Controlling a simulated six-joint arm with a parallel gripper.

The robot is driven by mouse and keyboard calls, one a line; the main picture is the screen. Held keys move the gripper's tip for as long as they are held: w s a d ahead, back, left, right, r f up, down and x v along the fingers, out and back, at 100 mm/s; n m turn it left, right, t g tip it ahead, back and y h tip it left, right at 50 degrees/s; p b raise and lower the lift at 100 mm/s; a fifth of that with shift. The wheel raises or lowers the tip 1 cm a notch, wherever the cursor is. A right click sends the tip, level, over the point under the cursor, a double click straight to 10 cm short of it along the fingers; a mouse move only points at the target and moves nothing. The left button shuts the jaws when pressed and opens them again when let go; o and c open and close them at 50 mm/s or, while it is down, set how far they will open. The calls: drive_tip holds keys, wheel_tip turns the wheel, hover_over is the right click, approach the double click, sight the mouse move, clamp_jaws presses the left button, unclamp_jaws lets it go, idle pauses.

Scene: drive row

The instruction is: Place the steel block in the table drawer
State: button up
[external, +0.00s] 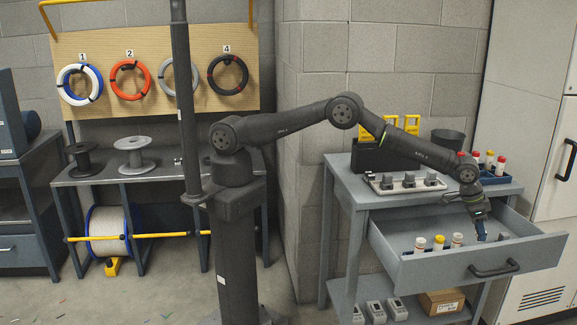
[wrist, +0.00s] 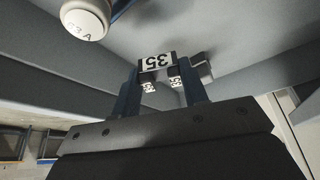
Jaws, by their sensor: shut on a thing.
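The table drawer (external: 462,266) is pulled out of the grey table. My gripper (external: 480,232) reaches down into it, at its right part. In the wrist view my gripper (wrist: 160,92) has its blue fingers shut on a small dark steel block (wrist: 157,63) with a white label reading "35". Smaller white labels show below it between the fingers. A grey piece sits just right of the block; I cannot tell whether it is part of it. In the external view the held block is too small to make out. I cannot tell whether it touches the drawer floor.
Several capped cylinders stand in the drawer, one yellow-capped (external: 438,243); a white one (wrist: 86,18) is at the wrist view's upper left. On the tabletop are a tray of grey blocks (external: 408,182), a black bin (external: 447,143) and a blue rack (external: 495,178).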

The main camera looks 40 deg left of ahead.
wheel_tip(320, 180, down, 6)
drive_tip(key=shift+f, duration=0.25)
drive_tip(key=shift+f, duration=0.15)
drive_tip(key=o, duration=1.1)
drive_tip(key=shift+o, duration=0.2)
drive_tip(key=v, duration=1.2)
drive_tip(key=x, duration=1.2)
